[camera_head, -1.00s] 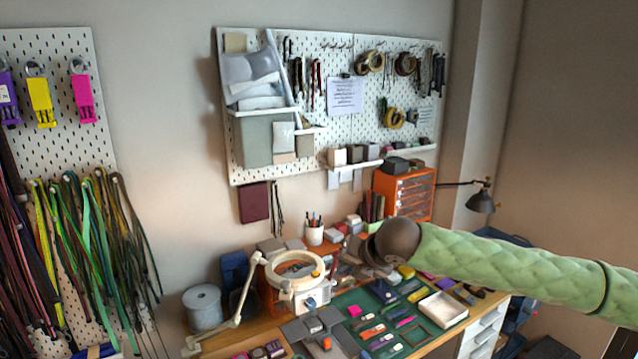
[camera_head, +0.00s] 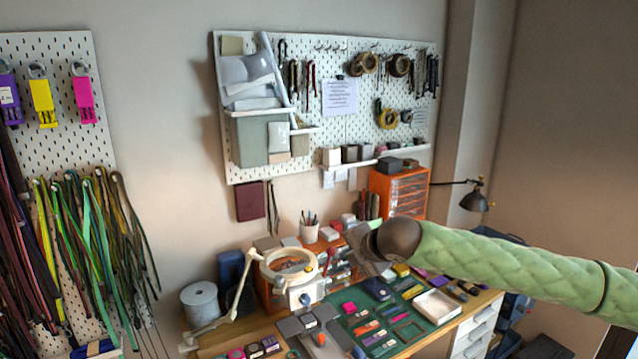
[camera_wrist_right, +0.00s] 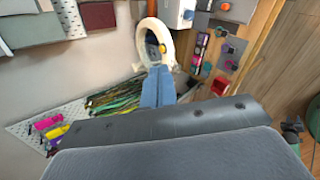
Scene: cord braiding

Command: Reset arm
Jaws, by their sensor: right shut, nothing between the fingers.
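My right arm, in a green quilted sleeve, comes in from the right in the head view. My right gripper (camera_head: 358,243) hangs above the back of the workbench, beside the ring magnifier, and is shut and empty. In the right wrist view its fingers (camera_wrist_right: 157,88) lie together as one blue-grey bar, with nothing held. My left gripper is not in view.
The workbench holds a white ring magnifier (camera_head: 290,268), a green mat (camera_head: 408,328), a white tray (camera_head: 437,306), a thread spool (camera_head: 201,303) and an orange drawer unit (camera_head: 398,191). Cords (camera_head: 85,235) hang at left. A pegboard (camera_head: 350,130) stands behind.

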